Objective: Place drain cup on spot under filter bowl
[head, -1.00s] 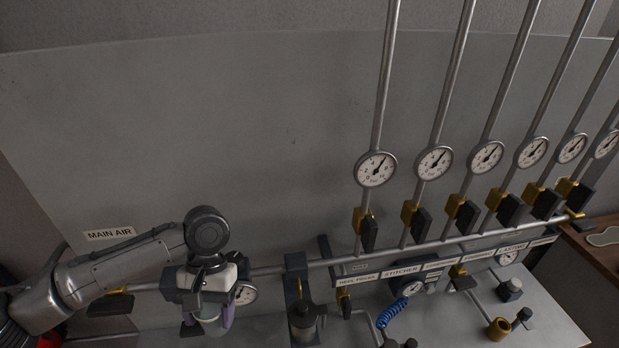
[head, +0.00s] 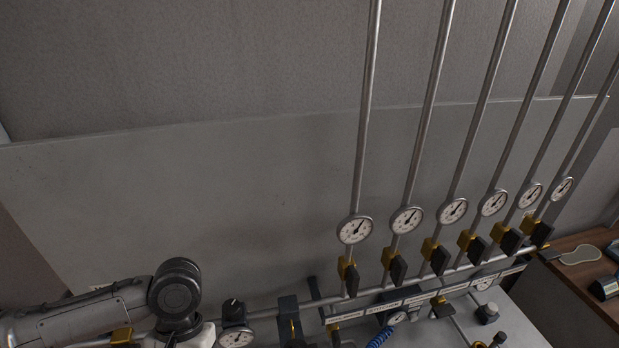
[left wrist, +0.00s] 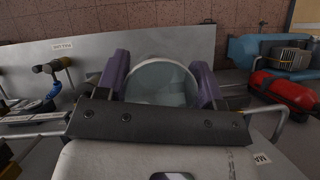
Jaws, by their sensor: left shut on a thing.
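My left gripper (left wrist: 160,72) shows in the left wrist view with its two purple fingers closed on the sides of a pale, translucent round cup (left wrist: 162,88), which I take for the drain cup. The lower part of the cup is hidden behind the dark gripper body. In the head view only my left arm's wrist shows at the bottom left; its fingers and the cup are below the picture edge. I cannot make out the filter bowl or the spot under it in either current view. My right gripper is in neither view.
In the head view a dial gauge with a black knob (head: 235,334) stands just right of my left wrist. Several pipes with gauges (head: 354,229) and yellow-black valves rise from a horizontal pipe. A wooden bench (head: 575,272) is at right. A red case (left wrist: 283,90) shows in the wrist view.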

